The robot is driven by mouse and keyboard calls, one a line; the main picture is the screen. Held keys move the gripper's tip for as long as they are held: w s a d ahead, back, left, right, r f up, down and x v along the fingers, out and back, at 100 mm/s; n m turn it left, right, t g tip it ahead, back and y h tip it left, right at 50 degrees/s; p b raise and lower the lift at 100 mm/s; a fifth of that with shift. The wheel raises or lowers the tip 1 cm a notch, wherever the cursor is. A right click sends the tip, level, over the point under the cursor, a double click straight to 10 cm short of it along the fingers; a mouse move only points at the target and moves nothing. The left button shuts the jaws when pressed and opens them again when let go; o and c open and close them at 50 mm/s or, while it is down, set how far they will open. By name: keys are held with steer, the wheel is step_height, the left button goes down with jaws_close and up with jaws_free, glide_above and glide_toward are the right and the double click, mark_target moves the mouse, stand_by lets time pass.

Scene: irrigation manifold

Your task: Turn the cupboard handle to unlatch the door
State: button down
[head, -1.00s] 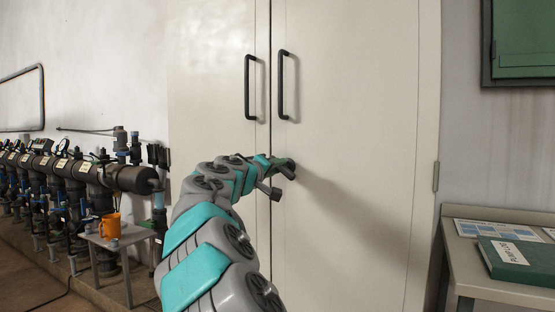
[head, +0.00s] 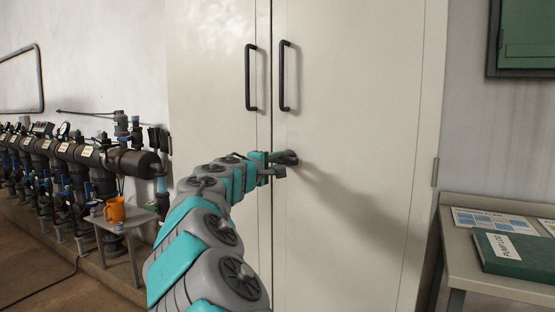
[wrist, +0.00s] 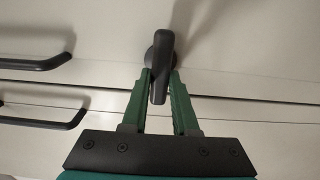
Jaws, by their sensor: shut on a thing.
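The cupboard has two tall cream doors meeting at a vertical seam. A dark lever handle (head: 287,157) sits on the right door (head: 350,90) just beside the seam. In the wrist view, the handle (wrist: 160,65) reaches from its round mount across the seam line, between the two green fingers. My gripper (head: 270,166) is shut on the handle; in the wrist view its fingers (wrist: 160,80) lie along both sides of the lever. My gripper hides part of the lever in the head view. Both doors look flush, with no visible gap.
Two dark pull bars, left (head: 251,78) and right (head: 288,76), stand out above the handle. A bench with a green binder (head: 515,252) is at right.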

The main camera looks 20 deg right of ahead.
steer(key=shift+a, duration=0.1)
stand_by(0.3)
steer(key=c, duration=0.7)
jaws_free()
steer(key=b+v, duration=0.1)
steer(key=v, duration=0.6)
steer(key=shift+s+a, duration=0.2)
steer(key=shift+a, duration=0.1)
